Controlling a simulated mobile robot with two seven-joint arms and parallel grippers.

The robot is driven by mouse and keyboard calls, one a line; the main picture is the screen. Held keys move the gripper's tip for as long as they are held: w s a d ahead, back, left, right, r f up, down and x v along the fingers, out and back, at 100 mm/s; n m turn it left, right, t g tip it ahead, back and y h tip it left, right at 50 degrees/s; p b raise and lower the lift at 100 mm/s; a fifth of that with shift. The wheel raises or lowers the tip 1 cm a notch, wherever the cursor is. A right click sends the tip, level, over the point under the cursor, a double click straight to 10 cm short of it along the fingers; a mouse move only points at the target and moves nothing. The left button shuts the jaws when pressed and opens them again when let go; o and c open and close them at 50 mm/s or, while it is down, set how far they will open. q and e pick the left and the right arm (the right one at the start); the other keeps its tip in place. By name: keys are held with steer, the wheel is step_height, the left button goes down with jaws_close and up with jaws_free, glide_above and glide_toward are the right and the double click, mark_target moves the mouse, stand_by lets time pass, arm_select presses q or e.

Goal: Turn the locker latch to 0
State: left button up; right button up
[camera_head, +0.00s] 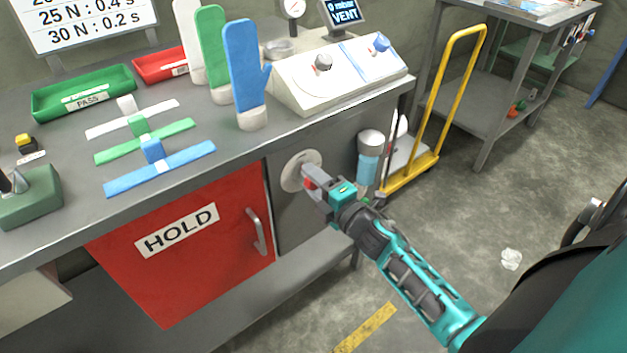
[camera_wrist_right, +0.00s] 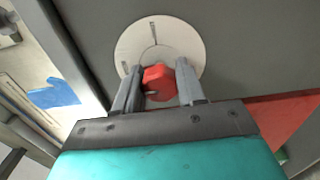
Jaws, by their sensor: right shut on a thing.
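The locker latch is a red knob (camera_wrist_right: 159,83) on a round white dial plate (camera_head: 292,172) set in the grey cabinet front, right of the red door marked HOLD (camera_head: 180,260). The plate also shows in the right wrist view (camera_wrist_right: 160,38), with dark marks I cannot read. My right gripper (camera_head: 312,178) is at the dial, its two fingers (camera_wrist_right: 160,90) on either side of the knob and shut on it. Fingers hide part of the knob. My left gripper is not in view.
The HOLD door has a metal handle (camera_head: 257,232). On the bench stand white, green and blue gloves (camera_head: 245,70), a sloped control box (camera_head: 340,75) and a green PASS tray (camera_head: 84,95). A yellow trolley (camera_head: 440,110) and a blue-white canister (camera_head: 369,160) stand right of the cabinet.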

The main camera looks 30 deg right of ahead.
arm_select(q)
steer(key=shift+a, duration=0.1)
arm_select(e)
steer(key=o, duration=1.1)
steer(key=shift+c, duration=0.2)
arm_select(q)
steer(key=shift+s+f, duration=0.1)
arm_select(e)
steer(key=s+d, duration=0.1)
steer(key=s, duration=1.2)
steer(key=shift+w, duration=0.1)
